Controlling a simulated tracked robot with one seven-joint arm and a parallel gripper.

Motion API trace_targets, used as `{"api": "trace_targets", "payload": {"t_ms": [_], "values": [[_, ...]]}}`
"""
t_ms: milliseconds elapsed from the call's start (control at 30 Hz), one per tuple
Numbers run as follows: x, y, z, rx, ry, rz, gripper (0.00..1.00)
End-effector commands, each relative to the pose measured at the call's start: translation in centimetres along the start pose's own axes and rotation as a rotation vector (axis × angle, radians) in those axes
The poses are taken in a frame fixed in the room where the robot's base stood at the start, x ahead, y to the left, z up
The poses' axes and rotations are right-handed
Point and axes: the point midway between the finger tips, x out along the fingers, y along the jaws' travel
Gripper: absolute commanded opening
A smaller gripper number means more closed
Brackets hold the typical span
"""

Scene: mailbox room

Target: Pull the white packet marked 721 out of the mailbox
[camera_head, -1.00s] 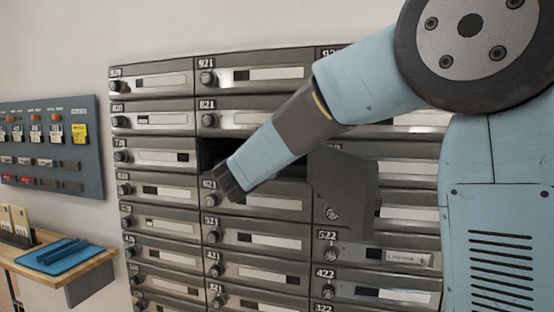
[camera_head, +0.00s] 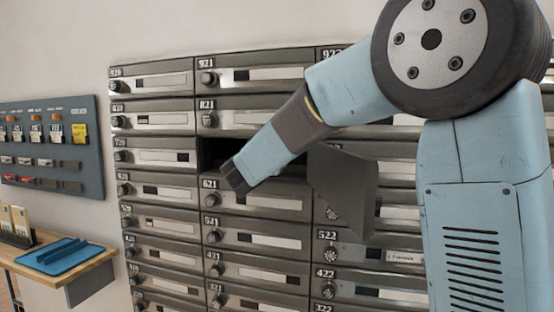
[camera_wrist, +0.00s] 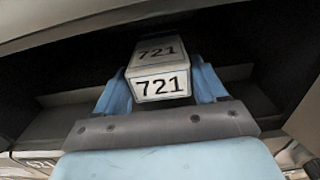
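The white packet marked 721 (camera_wrist: 160,87) lies in the dark compartment in the wrist view, with its number on its front and top faces. My gripper (camera_wrist: 160,72) has one light-blue finger on each side of it. The fingers are close to the packet's sides, but I cannot tell whether they press on it. In the head view my gripper (camera_head: 230,176) is at the lower front of the open mailbox (camera_head: 209,152), above the 621 door. The packet is hidden there. The mailbox's open door (camera_head: 342,182) stands out to the right.
Closed mailbox doors surround the opening, such as 821 (camera_head: 250,118) above and 621 (camera_head: 262,198) below. A wooden shelf (camera_head: 88,270) with a blue tray (camera_head: 62,256) is at lower left, under a grey wall panel (camera_head: 50,140).

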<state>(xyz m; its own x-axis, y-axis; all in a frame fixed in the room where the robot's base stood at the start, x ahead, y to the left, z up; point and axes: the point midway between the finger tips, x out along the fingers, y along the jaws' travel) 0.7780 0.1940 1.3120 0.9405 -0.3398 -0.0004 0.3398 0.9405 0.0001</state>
Motion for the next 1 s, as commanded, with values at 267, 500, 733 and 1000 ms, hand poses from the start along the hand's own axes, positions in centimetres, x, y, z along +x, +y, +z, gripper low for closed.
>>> {"api": "trace_targets", "payload": {"t_ms": [267, 500, 733, 1000], "values": [[0.01, -0.03, -0.01, 0.000, 0.000, 0.000, 0.41], [0.02, -0.05, 0.02, 0.000, 0.000, -0.001, 0.41], [0.05, -0.08, 0.37, 0.000, -0.001, -0.001, 0.41], [-0.80, -0.08, 0.65, 0.000, -0.001, -0.001, 0.41]]}}
